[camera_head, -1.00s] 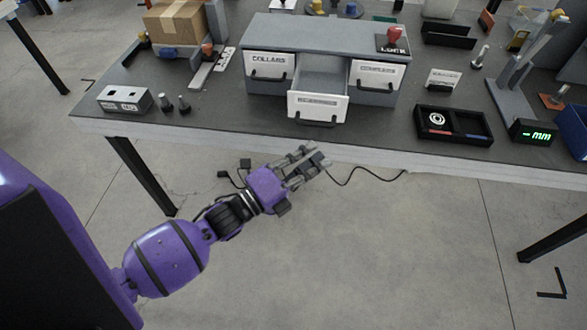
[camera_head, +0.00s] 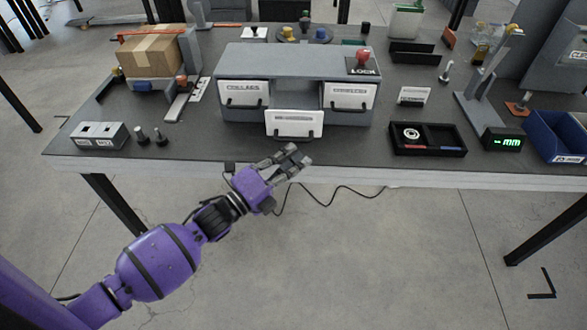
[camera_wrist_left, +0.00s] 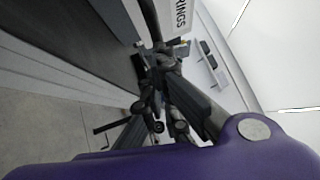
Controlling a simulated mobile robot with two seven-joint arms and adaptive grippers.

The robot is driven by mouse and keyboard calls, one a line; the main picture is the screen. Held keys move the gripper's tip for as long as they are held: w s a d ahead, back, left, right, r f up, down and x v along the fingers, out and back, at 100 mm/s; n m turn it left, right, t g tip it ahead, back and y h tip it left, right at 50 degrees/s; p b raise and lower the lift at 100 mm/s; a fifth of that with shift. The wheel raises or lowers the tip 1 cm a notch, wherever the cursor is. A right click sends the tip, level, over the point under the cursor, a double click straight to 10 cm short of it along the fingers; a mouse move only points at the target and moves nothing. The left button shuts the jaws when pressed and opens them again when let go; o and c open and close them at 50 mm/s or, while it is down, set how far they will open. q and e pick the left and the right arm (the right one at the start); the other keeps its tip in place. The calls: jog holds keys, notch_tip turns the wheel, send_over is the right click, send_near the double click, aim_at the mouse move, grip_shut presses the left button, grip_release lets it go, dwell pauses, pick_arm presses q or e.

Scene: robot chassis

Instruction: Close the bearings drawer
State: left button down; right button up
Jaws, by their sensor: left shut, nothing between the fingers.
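The bearings drawer (camera_head: 293,124) is the middle one in the grey drawer cabinet (camera_head: 300,60). Its white front with a dark handle stands out toward the table's front edge, ahead of the two side drawer fronts, so it is open. Part of its label, ending in "RINGS", shows in the left wrist view (camera_wrist_left: 181,14). My left gripper (camera_head: 297,153) is shut and empty, just in front of and below the drawer handle at the table edge. Its fingers (camera_wrist_left: 158,55) also show in the left wrist view, near the label. I cannot tell whether they touch the drawer. My right gripper is out of view.
The collars drawer (camera_head: 243,93) and another labelled drawer (camera_head: 349,96) look shut on either side. A red knob (camera_head: 362,57) stands on the cabinet's lock plate. A black tray (camera_head: 428,138) lies to the right, and a grey box (camera_head: 98,135) to the left.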

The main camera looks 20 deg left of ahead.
pick_arm(q)
jog(key=w+a+b, duration=0.1)
jog(key=w, duration=0.3)
jog(key=w+a+b, duration=0.1)
jog(key=w+b, duration=0.1)
jog(key=w, duration=0.2)
jog(key=w+a+b, duration=0.1)
jog(key=w, duration=0.3)
jog(key=shift+w+a+f, duration=0.1)
jog(key=shift+w+a, duration=0.2)
jog(key=shift+a, duration=0.05)
jog(key=shift+a+r, duration=0.1)
jog(key=shift+r, duration=0.1)
jog(key=shift+w, duration=0.1)
